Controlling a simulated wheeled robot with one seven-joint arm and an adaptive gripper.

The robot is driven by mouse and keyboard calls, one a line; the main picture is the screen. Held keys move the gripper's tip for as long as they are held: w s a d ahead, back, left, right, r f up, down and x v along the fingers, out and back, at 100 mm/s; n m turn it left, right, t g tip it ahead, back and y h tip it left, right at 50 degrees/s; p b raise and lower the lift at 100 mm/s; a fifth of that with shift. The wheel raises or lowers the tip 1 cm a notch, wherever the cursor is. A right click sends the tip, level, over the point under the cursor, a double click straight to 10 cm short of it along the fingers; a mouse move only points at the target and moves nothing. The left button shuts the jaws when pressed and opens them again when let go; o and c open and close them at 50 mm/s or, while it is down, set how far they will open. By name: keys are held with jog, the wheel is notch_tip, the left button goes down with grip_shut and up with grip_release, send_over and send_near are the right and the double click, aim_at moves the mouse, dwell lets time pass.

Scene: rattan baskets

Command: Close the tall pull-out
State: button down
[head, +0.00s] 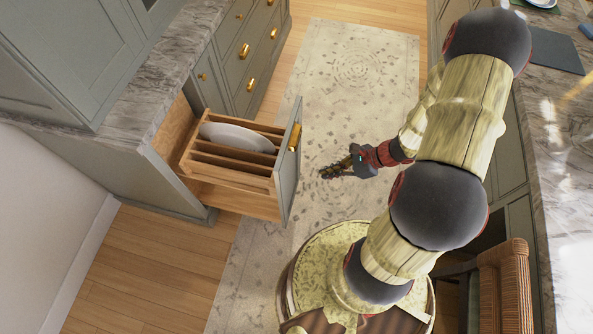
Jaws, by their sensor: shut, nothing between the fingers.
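The tall pull-out (285,175) stands open from the grey-green cabinet on the left. Its front panel faces right, with a brass handle (294,137) near the top. Inside is a wooden rack with slots (228,178) holding a white plate (237,136). My gripper (325,172) is shut and empty, a little to the right of the pull-out's front, pointing left towards it. A gap shows between them in the picture; the exact distance is hard to tell.
A stone countertop (145,85) tops the left cabinets, whose drawers with brass pulls (244,50) continue beyond the pull-out. A patterned rug (355,80) covers the aisle. A woven chair (505,290) and another counter (560,180) stand on the right.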

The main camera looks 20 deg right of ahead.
jog(key=w+d+m+t, duration=0.1)
jog(key=w+d+m, duration=0.1)
jog(key=w, duration=0.1)
jog(key=b, duration=0.5)
send_near(288, 169)
jog(key=shift+h, duration=0.4)
jog(key=shift+x, duration=2.5)
jog(key=shift+a+f, duration=0.1)
jog(key=shift+a, duration=0.05)
